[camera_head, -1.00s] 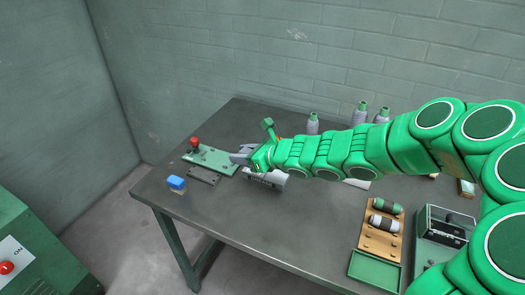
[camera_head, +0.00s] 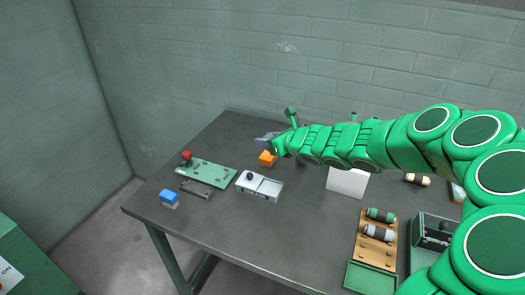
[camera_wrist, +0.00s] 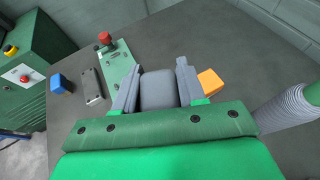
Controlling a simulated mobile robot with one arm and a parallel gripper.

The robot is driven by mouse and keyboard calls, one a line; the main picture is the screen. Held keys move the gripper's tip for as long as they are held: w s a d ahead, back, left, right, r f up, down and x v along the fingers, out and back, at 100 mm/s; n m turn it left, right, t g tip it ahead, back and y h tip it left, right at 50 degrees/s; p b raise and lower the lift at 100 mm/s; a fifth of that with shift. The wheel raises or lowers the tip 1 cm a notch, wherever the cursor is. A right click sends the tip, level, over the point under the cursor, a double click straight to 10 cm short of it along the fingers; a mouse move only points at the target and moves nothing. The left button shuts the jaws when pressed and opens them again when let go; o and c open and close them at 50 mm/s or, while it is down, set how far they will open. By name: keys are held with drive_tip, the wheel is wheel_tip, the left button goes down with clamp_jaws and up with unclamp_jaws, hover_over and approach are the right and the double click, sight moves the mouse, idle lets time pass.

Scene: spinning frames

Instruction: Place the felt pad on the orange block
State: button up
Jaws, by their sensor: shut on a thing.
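The orange block (camera_head: 267,159) stands on the table just below and in front of my gripper (camera_head: 266,140) in the head view. In the wrist view the orange block (camera_wrist: 210,83) shows just right of the right finger. My gripper (camera_wrist: 157,78) is shut on the felt pad (camera_wrist: 158,88), a grey rounded square between the two grey fingers. The pad appears to be held above the table, apart from the block. In the head view I cannot tell the pad from the fingers.
A green plate with a red knob (camera_head: 208,173), a dark grey bar (camera_head: 196,188), a blue-topped block (camera_head: 169,198) and a light grey box (camera_head: 259,187) lie left of and in front of the orange block. A white card (camera_head: 347,182) stands to the right.

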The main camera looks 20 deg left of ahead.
hover_over(263, 157)
drive_tip(key=s, duration=0.1)
drive_tip(key=f, duration=0.5)
drive_tip(key=shift+s+d+f, duration=0.2)
drive_tip(key=shift+d+f, duration=0.1)
drive_tip(key=shift+d, duration=0.05)
drive_tip(key=shift+w+a+f, duration=0.25)
drive_tip(key=shift+w+f, duration=0.1)
drive_tip(key=shift+f, duration=0.2)
drive_tip(key=shift+w+a+f, duration=0.25)
drive_tip(key=shift+w+f, duration=0.1)
drive_tip(key=shift+f, duration=1.6)
drive_tip(key=o, duration=1)
drive_tip(key=shift+f, duration=0.15)
drive_tip(key=shift+s+d+r, duration=0.1)
drive_tip(key=shift+d+r, duration=0.05)
drive_tip(key=shift+r, duration=0.1)
drive_tip(key=v, duration=1.1)
drive_tip(key=shift+s+d, duration=0.1)
drive_tip(key=shift+d, duration=0.15)
